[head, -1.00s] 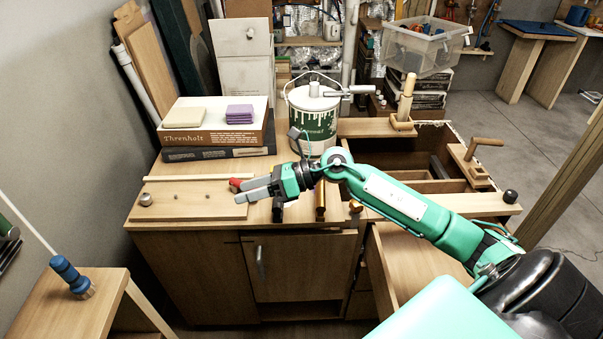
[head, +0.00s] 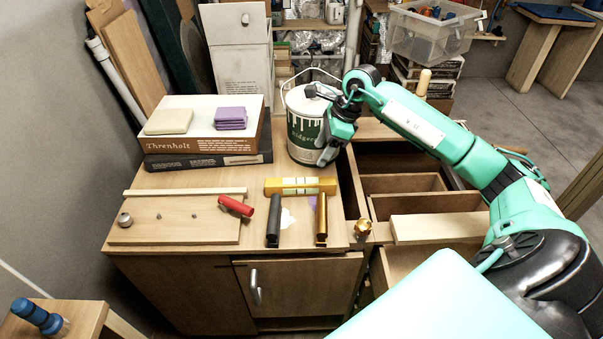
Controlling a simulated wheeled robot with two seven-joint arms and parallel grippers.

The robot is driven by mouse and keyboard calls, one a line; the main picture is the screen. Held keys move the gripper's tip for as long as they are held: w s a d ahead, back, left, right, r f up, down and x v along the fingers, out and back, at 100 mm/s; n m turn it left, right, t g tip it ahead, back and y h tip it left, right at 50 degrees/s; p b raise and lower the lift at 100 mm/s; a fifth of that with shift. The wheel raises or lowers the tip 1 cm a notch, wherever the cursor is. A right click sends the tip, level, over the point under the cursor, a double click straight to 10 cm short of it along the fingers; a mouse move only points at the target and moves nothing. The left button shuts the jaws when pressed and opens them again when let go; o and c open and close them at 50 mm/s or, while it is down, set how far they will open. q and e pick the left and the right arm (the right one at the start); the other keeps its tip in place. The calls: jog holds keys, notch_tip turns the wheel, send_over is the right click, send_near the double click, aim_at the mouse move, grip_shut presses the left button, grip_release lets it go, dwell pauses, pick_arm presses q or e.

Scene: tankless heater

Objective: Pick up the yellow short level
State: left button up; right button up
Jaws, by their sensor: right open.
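The yellow short level (head: 300,186) lies flat on the workbench top, left to right, with pale vial windows along it. It lies behind a black bar-like piece (head: 273,222) and a gold one (head: 321,218). My right gripper (head: 326,158) is open, above and behind the level's right end, in front of the paint can. It points downward and appears apart from the level; its exact height is hard to tell. My left gripper is not in view.
A green-and-white paint can (head: 304,128) stands behind the level. A red-handled tool (head: 236,206) lies to the left on a wooden board (head: 180,228). Boxes (head: 190,148) with sponge-like blocks stand at back left. Open compartments (head: 402,184) lie to the right.

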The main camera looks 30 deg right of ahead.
jog(key=p, duration=0.2)
send_over(301, 181)
jog(key=s+d, duration=0.1)
jog(key=d, duration=0.1)
notch_tip(301, 181, down, 7)
jog(key=shift+s+d+r, duration=0.1)
jog(key=shift+s, duration=0.05)
jog(key=shift+f, duration=0.5)
jog(key=shift+w+a+f+p, duration=0.25)
jog(key=shift+a+f+p, duration=0.15)
jog(key=shift+a+f, duration=0.2)
jog(key=shift+p+x, duration=0.35)
jog(key=shift+x, duration=0.8)
jog(key=shift+w+a+f, duration=0.15)
jog(key=shift+w+f, duration=0.05)
jog(key=shift+f, duration=0.35)
jog(key=shift+c, duration=0.7)
jog(key=c, duration=0.7)
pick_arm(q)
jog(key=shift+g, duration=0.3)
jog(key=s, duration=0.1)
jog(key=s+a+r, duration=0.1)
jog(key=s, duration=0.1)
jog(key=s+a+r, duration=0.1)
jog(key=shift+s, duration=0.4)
pick_arm(e)
jog(key=c, duration=0.4)
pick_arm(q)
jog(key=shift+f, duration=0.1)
